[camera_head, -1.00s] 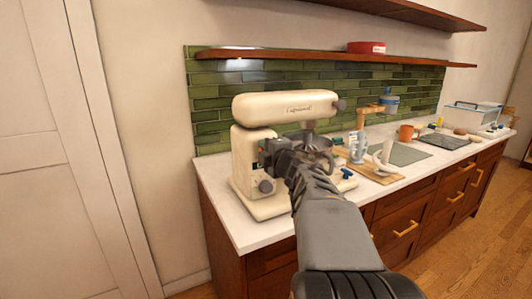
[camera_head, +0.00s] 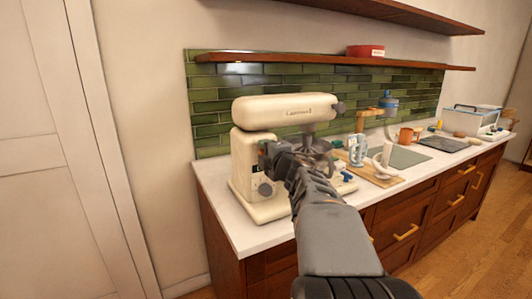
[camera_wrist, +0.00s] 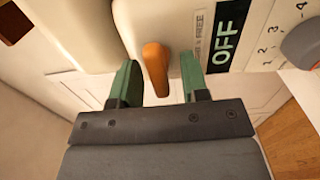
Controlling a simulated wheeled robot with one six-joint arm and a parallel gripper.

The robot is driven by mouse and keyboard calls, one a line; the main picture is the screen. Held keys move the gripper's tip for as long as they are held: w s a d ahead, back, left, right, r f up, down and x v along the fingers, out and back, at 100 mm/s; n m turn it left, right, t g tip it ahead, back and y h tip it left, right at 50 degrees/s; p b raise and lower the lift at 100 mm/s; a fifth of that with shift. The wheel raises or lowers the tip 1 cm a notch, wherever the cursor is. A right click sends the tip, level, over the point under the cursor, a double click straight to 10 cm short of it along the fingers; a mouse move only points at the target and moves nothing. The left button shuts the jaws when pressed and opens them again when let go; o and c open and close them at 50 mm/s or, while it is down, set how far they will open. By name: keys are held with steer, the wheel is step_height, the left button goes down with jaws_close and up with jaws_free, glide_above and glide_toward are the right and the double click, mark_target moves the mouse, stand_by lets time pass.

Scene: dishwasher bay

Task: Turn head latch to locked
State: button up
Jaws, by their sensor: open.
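A cream stand mixer (camera_head: 285,108) stands at the left end of the counter, its head level above the base. In the wrist view, the orange head latch lever (camera_wrist: 155,68) sticks out from the mixer's cream side. Beside it are the printed words "FREE" and, on a dark plate, "OFF". My gripper (camera_wrist: 160,82) is open, with one green fingertip on each side of the lever. A gap shows between the lever and each fingertip. In the head view my gripper (camera_head: 270,157) is at the mixer's near side and hides the latch.
A grey knob (camera_wrist: 302,45) with a numbered scale is right of the latch. Right of the mixer, the counter (camera_head: 262,232) holds a wooden board (camera_head: 385,181), an orange mug (camera_head: 405,136) and other items. A wooden shelf (camera_head: 290,57) runs above.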

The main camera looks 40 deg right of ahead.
steer(key=s+a+p, duration=0.1)
steer(key=s, duration=1.2)
steer(key=shift+s+a, duration=0.35)
steer(key=shift+a, duration=0.05)
